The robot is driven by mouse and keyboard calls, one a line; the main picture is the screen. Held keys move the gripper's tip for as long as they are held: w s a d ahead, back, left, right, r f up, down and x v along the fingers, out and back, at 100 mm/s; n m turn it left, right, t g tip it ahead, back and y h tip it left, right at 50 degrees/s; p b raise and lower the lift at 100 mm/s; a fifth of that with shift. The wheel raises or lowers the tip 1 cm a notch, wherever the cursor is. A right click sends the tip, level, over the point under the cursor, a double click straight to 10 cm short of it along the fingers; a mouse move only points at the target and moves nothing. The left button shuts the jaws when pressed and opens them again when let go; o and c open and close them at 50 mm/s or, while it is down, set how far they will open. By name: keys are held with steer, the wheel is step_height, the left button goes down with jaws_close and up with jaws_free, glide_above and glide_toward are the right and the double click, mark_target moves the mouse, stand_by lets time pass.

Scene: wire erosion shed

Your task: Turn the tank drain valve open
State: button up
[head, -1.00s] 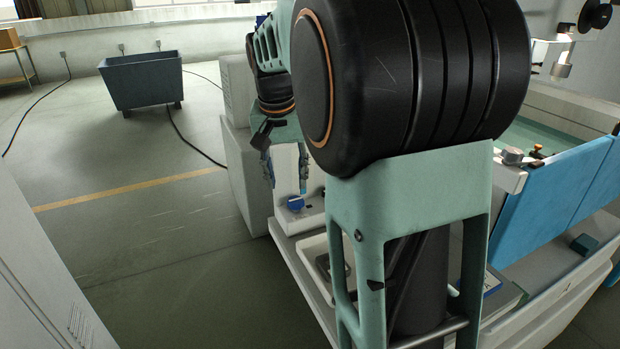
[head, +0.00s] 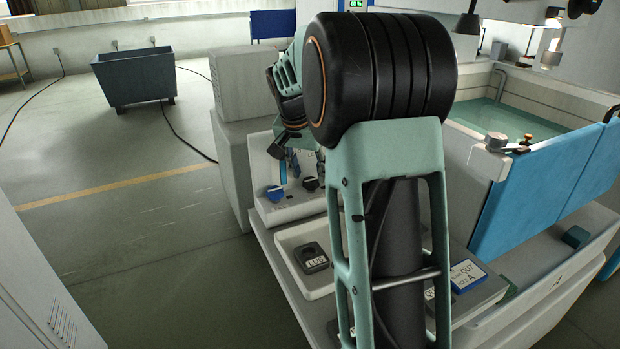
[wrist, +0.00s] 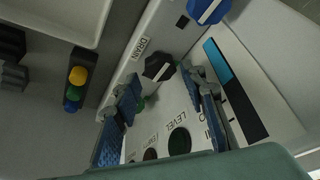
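The label DRAIN (wrist: 141,48) is on the pale panel in the wrist view. A black lobed knob (wrist: 158,67) sits beside it, and I take this as the drain valve. A blue knob (wrist: 207,10) with a white bar is at the top edge. My gripper (wrist: 163,84) is open, its two blue-padded fingers apart, with the black knob just beyond the gap between the tips. Touching cannot be told. In the head view my gripper (head: 284,165) hangs over the panel, near the blue knob (head: 275,193) and the black knob (head: 310,184).
The panel also carries a green LEVEL indicator (wrist: 179,141) and a blue-and-black gauge strip (wrist: 235,88). A white tray (head: 290,275) with a dark block (head: 311,257) is in front. The tank (head: 520,115) is at right. A blue-grey cart (head: 138,78) stands on open floor.

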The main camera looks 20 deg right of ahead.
mark_target(311, 186)
steer(key=shift+x, duration=1.4)
steer(key=shift+c, duration=0.6)
steer(key=c, duration=0.8)
steer(key=shift+o, duration=0.2)
